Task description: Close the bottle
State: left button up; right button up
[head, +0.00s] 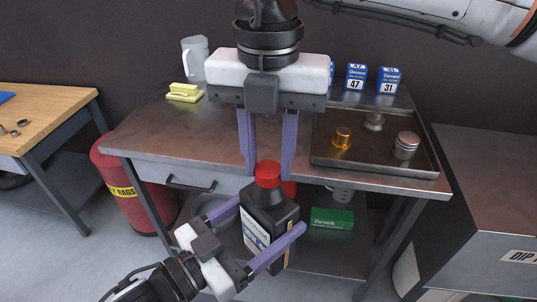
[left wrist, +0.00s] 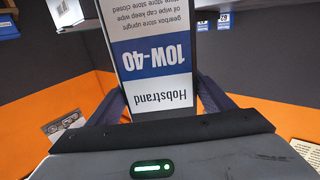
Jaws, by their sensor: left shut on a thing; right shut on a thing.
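A black bottle (head: 270,217) with a white and blue label stands roughly upright in front of the workbench, held in the air. My left gripper (head: 268,212) is shut on its body, one finger on each side. The left wrist view shows the label of the bottle (left wrist: 155,60), reading "Hobstrand 10W-40", upside down. A red cap (head: 268,174) is at the bottle's top. My right gripper (head: 268,172) comes down from above, shut with its purple fingers either side of the cap. Whether the cap is fully seated is not clear.
The workbench (head: 150,135) behind holds a metal tray (head: 335,161) with a brass part and metal parts, blue boxes (head: 356,77), a grey mug (head: 194,60) and yellow blocks (head: 184,92). A green box (head: 332,218) lies on the lower shelf. A red bin (head: 132,180) stands left.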

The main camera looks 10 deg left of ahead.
jog(key=m, duration=0.6)
jog(key=shift+w+m, duration=0.1)
jog(key=shift+m, duration=0.3)
jog(key=m, duration=0.7)
jog(key=shift+m, duration=0.3)
jog(key=o, duration=1.1)
jog(key=shift+c, duration=0.2)
notch_tip(320, 180, up, 12)
